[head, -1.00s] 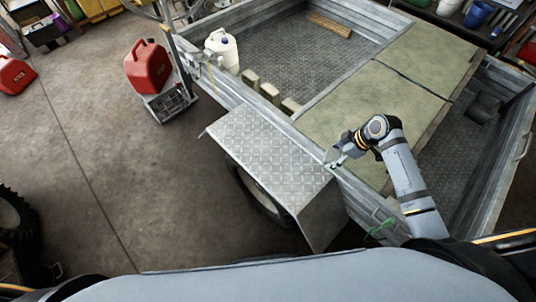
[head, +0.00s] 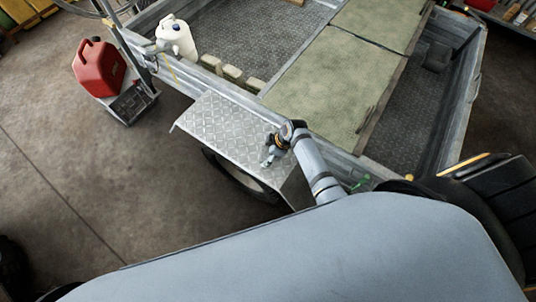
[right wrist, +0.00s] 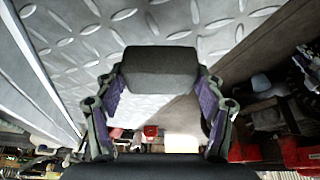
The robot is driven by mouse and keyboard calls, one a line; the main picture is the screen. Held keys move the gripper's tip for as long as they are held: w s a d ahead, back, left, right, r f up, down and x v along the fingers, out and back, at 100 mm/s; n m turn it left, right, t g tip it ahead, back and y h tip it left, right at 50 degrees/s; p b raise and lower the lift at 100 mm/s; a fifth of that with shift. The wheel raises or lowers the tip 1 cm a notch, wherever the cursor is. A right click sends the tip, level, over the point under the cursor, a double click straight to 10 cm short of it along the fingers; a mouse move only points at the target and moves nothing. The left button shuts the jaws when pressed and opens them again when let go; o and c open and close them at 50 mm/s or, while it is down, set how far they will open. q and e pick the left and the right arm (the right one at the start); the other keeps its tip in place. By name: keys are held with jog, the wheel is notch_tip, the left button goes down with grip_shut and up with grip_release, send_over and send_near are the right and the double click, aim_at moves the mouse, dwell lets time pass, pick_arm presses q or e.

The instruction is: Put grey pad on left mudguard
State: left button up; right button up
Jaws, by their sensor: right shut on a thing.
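The left mudguard (head: 222,128) is a silver diamond-plate shelf on the trailer's near side, over a wheel. My right gripper (head: 267,161) is over the right part of its top, near the outer edge. In the right wrist view the gripper (right wrist: 160,92) is shut on a dark grey block, the grey pad (right wrist: 160,68), held between purple-lined fingers. I cannot tell whether the pad touches the mudguard. The pad is too small to make out in the head view. My left gripper is not in view.
The trailer has green boards (head: 325,88) on top and a dark object (head: 437,57) in its right bay. A white jug (head: 177,38) stands at the trailer's left corner. A red fuel can (head: 99,68) is left of it. The left floor is mostly clear.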

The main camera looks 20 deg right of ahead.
jog(key=shift+d+f, duration=0.1)
jog(key=shift+f, duration=0.65)
jog(key=o, duration=1.2)
jog(key=p+v, duration=0.1)
jog(key=v, duration=1.1)
